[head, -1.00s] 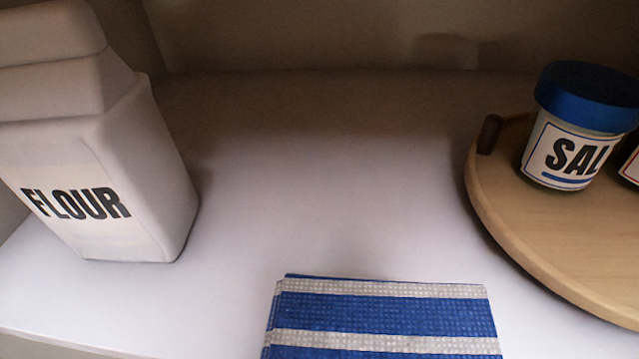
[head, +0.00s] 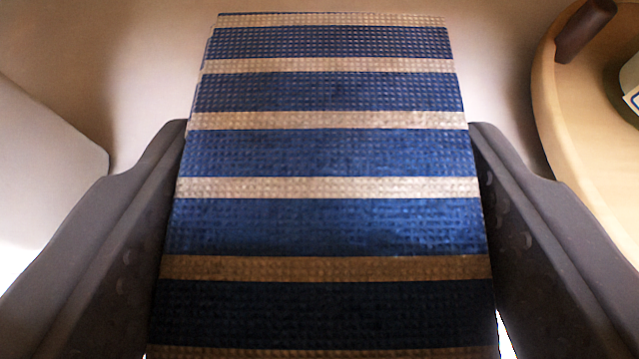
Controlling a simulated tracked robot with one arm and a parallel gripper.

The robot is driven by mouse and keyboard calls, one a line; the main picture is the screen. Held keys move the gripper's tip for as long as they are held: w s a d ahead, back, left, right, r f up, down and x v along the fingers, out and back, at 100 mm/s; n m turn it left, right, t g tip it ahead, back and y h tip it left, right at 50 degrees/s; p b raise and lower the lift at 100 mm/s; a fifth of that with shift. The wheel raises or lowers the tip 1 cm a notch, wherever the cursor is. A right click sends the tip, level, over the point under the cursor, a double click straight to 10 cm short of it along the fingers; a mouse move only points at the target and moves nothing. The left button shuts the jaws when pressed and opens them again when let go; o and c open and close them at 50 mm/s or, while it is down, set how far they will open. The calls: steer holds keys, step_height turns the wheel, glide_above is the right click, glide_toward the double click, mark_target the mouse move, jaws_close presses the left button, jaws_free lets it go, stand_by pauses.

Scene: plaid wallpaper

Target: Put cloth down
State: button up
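The folded cloth (head: 325,225), blue with pale stripes, fills the middle of the head view. It reaches from the bottom edge almost to the top. My gripper (head: 328,130) has one dark finger along each side of the cloth. Both fingers appear to touch its side edges, and the far end of the cloth sticks out beyond the fingertips. The underside of the cloth is hidden, so I cannot tell whether it touches the white shelf (head: 150,50).
The white flour container (head: 45,160) stands at the left, mostly cut off. A round wooden tray (head: 575,120) with a dark peg (head: 585,30) is at the right, holding a partly visible jar (head: 632,85). Some shelf shows bare on both sides of the cloth.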

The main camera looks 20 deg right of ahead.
mark_target(322, 281)
steer(key=shift+f, duration=1.6)
steer(key=shift+f, duration=0.1)
steer(key=o, duration=1)
steer(key=shift+c, duration=0.2)
steer(key=shift+s+a+r, duration=0.25)
steer(key=shift+s+r, duration=0.05)
steer(key=shift+s, duration=0.25)
steer(key=b+v, duration=0.1)
steer(key=v, duration=0.9)
steer(key=shift+s+r+b, duration=0.2)
steer(key=shift+s+b, duration=0.2)
